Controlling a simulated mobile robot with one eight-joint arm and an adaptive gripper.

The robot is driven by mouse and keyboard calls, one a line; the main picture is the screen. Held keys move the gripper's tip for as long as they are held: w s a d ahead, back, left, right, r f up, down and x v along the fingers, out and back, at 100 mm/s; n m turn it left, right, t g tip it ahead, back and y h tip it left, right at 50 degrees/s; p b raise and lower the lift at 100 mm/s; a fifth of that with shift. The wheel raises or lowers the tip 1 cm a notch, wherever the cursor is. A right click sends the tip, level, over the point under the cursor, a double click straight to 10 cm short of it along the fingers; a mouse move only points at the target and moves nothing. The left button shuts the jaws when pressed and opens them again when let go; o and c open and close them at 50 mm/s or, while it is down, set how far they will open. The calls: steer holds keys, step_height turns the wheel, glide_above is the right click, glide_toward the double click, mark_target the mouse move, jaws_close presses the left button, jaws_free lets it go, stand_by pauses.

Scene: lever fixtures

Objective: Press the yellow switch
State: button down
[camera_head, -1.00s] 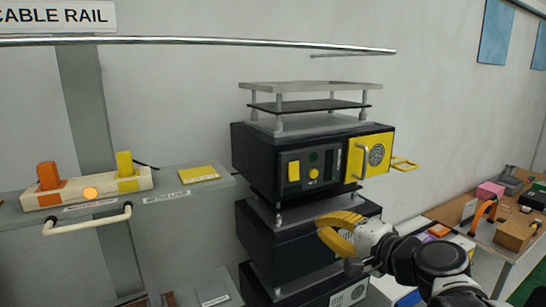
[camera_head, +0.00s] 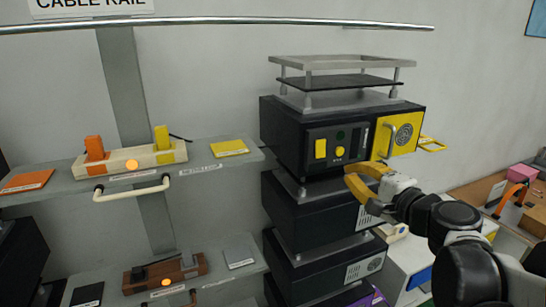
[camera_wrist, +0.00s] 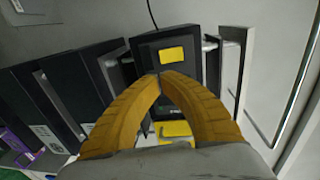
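The yellow switch (camera_head: 320,149) is a small upright rectangle on the left of a grey control panel. The panel is on the front of the top black box (camera_head: 288,158). It also shows in the wrist view as a yellow rectangle (camera_wrist: 172,54) just beyond my fingertips. My gripper (camera_head: 350,176) has yellow curved fingers and is in front of the box, below and right of the switch in the head view. In the wrist view the fingertips (camera_wrist: 160,75) meet, with nothing seen between them. They hide part of the panel. I cannot tell any contact.
A round yellow knob (camera_head: 338,151) is beside the switch. A yellow door (camera_head: 404,135) with a handle (camera_head: 387,140) is to the right. A shelf (camera_head: 62,183) on the left carries a cream block (camera_head: 120,165) with orange and yellow levers. A tray frame (camera_head: 340,61) stands on top.

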mark_target(321, 158)
steer(key=p+x, duration=0.2)
steer(key=x, duration=0.7)
steer(key=shift+w+a, duration=0.1)
steer(key=shift+w, duration=0.15)
steer(key=shift+w+a, duration=0.1)
steer(key=shift+w, duration=0.3)
steer(key=shift+f, duration=0.1)
steer(key=shift+w+a+f+b, duration=0.15)
steer(key=shift+w+f+b, duration=0.15)
steer(key=shift+b, duration=0.4)
steer(key=shift+r, duration=0.2)
steer(key=shift+w, duration=0.1)
steer(key=shift+f, duration=0.1)
